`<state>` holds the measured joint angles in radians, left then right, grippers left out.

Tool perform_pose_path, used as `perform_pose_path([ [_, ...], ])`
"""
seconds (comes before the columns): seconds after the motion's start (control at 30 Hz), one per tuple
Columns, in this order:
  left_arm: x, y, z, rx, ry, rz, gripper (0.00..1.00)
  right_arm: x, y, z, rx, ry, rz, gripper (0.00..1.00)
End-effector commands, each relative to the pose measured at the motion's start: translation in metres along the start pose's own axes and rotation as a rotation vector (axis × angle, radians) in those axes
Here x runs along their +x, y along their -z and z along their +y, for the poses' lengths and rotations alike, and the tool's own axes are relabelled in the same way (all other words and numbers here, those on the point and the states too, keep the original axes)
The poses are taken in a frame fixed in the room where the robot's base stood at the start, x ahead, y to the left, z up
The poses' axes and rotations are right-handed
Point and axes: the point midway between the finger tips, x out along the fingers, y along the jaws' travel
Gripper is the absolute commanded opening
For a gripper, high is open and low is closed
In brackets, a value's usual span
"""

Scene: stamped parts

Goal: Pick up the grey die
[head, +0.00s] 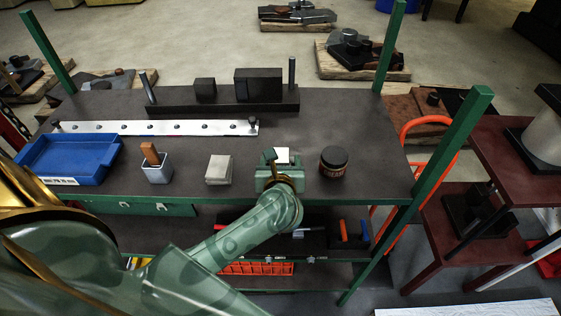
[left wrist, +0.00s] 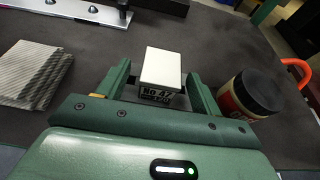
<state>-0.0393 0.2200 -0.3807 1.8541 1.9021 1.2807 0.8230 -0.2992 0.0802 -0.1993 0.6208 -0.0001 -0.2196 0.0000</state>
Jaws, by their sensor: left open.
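A small block with a pale top and a darker stamped front reading roughly "No 47", which I take as the grey die (left wrist: 161,68), stands on the dark bench top. In the head view the grey die (head: 282,154) shows just beyond my left gripper (head: 280,163). In the left wrist view my left gripper (left wrist: 158,84) is open, with one finger on each side of the die. Whether either finger touches it I cannot tell. My right gripper is not in view.
A dark-lidded jar (head: 333,161) stands close to the right of the die. A light grey ridged stack (head: 218,169) lies to the left, then a grey cup with a brown-handled tool (head: 156,170) and a blue tray (head: 68,158). A metal strip (head: 160,128) and dark blocks lie behind.

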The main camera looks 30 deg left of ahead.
Motion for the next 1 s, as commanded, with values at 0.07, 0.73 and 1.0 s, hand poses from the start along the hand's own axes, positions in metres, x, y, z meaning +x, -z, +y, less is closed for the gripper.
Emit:
perform_pose_path([
  [0.07,0.013,-0.004,0.0,0.004,-0.002,-0.003,0.65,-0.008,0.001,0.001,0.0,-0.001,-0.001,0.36],
  [0.73,0.039,-0.001,0.0,0.001,0.0,-0.001,0.0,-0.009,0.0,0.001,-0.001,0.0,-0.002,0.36],
  [1.0,0.039,-0.004,-0.001,0.0,0.001,-0.007,0.0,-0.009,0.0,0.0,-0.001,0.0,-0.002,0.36],
])
